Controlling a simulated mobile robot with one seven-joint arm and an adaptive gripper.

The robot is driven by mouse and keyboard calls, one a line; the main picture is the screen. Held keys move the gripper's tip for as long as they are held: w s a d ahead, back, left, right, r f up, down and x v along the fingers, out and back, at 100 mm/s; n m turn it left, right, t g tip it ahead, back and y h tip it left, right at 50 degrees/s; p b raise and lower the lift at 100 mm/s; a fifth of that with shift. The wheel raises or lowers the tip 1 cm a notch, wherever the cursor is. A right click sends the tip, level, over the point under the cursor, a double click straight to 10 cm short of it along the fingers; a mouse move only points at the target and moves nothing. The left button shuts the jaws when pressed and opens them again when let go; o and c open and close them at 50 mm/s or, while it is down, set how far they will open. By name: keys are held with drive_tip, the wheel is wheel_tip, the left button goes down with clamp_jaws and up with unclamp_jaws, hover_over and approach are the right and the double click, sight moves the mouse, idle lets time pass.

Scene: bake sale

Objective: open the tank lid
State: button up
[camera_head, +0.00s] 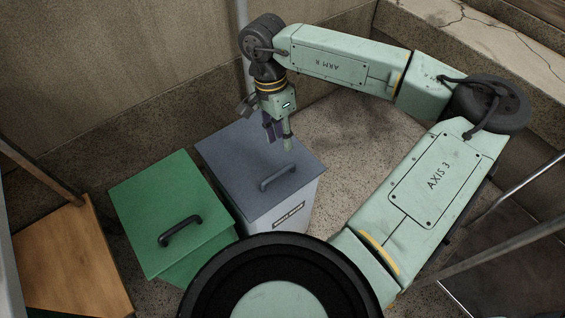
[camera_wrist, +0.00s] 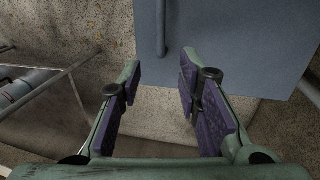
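The grey lid (camera_wrist: 235,45) fills the upper right there, with the handle (camera_wrist: 160,28) at top centre, beyond the fingertips.
A green box (camera_head: 165,205) with a closed lid and dark handle (camera_head: 180,231) stands left of the grey one. A wooden surface (camera_head: 70,265) is at the lower left. A wall (camera_head: 120,70) rises behind. Speckled floor (camera_head: 350,135) is clear right of the grey box.

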sight(285, 167)
drive_tip(key=f, duration=0.3)
drive_tip(key=s+f, duration=0.1)
drive_tip(key=f, duration=0.2)
drive_tip(key=d+f+p, duration=0.1)
drive_tip(key=f, duration=0.2)
drive_tip(key=shift+s+f, duration=0.1)
drive_tip(key=shift+s, duration=0.15)
clamp_jaws()
idle(0.4)
